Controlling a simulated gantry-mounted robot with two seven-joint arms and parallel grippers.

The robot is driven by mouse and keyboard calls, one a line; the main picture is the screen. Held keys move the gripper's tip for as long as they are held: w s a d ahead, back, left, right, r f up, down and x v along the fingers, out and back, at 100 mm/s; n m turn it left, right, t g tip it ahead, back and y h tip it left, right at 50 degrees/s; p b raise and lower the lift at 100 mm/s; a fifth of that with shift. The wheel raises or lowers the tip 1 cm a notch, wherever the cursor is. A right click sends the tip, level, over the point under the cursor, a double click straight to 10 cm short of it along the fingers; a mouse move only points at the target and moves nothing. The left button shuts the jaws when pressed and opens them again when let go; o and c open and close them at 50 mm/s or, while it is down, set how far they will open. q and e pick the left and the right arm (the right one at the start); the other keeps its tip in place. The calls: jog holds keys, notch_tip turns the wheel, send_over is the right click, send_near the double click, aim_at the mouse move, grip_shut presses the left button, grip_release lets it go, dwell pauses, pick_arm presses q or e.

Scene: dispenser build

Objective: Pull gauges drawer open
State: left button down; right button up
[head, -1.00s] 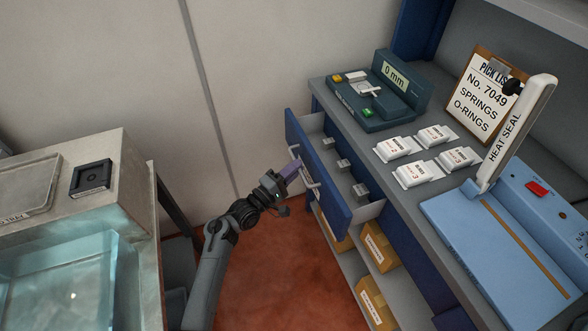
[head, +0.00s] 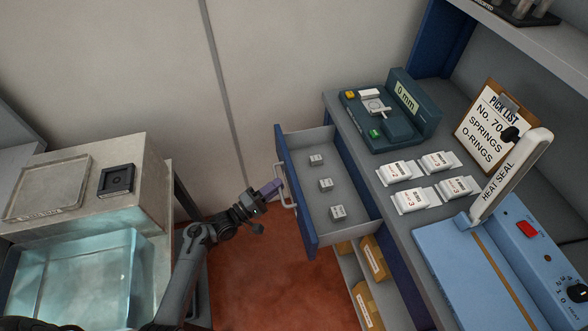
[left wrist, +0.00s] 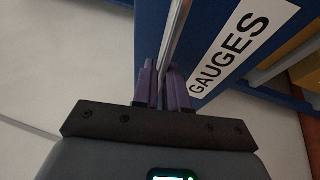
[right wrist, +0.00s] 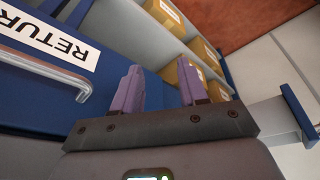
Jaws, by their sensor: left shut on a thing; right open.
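The gauges drawer (head: 297,196) is blue-fronted with a grey inside and stands well out of the bench in the head view. Several small grey metal blocks (head: 326,184) lie in it in a row. My left gripper (head: 273,188) is at the drawer front, shut on the drawer's metal handle (head: 285,186). In the left wrist view, the purple fingers (left wrist: 162,88) close on both sides of the bar, next to the label "GAUGES" (left wrist: 229,55). My right gripper (right wrist: 158,92) is open and empty in the right wrist view, near a drawer labelled "RETUR…" (right wrist: 42,35).
A gauge device reading 0 mm (head: 385,115), white packets (head: 408,200), a pick list clipboard (head: 487,125) and a blue heat sealer (head: 480,260) are on the bench. Cardboard boxes (head: 372,262) sit on shelves below. A metal cabinet with a clear bin (head: 75,270) stands at left.

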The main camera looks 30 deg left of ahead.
pick_arm(q)
jog(key=shift+s+a+f, duration=0.1)
jog(key=shift+s+a, duration=0.4)
jog(key=shift+a, duration=0.05)
jog(key=c, duration=1.2)
grip_release()
jog(key=shift+d, duration=0.1)
jog(key=shift+w, duration=0.1)
pick_arm(e)
jog(key=shift+r, duration=0.1)
pick_arm(q)
jog(key=shift+r, duration=0.2)
pick_arm(e)
jog(key=shift+r, duration=0.1)
